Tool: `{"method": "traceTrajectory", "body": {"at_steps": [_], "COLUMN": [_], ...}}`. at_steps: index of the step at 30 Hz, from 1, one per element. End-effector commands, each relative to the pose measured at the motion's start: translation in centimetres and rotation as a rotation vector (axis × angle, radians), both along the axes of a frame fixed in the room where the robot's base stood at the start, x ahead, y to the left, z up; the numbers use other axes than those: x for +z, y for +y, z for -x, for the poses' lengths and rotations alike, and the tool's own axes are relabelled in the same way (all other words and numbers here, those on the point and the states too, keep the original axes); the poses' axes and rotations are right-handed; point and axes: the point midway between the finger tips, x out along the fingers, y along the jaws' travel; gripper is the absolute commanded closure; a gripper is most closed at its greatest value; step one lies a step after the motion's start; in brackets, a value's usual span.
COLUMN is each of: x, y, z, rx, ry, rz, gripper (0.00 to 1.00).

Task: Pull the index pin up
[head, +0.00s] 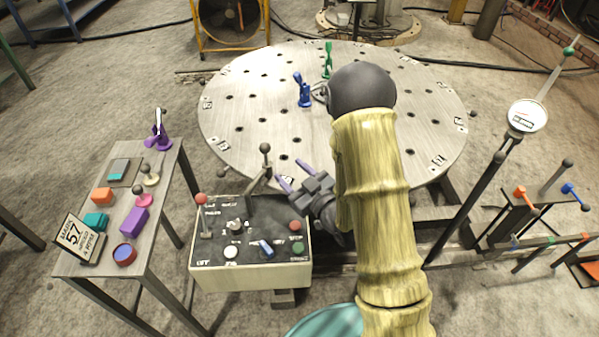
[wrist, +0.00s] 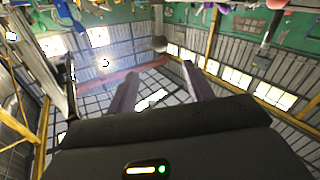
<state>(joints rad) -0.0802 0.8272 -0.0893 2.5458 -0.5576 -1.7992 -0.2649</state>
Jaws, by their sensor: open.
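The index pin appears to be the upright with a dark ball knob (head: 265,148) at the near edge of the round table (head: 225,110), just behind the control box. The pin's lower end is hard to make out.
The control box (head: 250,277) with levers and buttons stands below my gripper. A side table (head: 168,165) with blocks and a sign is at left. A blue clamp (head: 304,92) and a green clamp (head: 328,60) stand on the round table. A dial gauge (head: 527,116) is at right.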

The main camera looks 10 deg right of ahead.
Motion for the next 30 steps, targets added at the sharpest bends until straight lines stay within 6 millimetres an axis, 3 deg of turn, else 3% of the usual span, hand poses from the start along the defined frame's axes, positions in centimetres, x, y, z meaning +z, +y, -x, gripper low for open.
{"method": "traceTrajectory", "body": {"at_steps": [30], "x": [0.1], "y": [-1.3], "z": [2.2], "rx": [-0.008], "ry": [0.000], "rz": [-0.008], "gripper": [0.48]}}
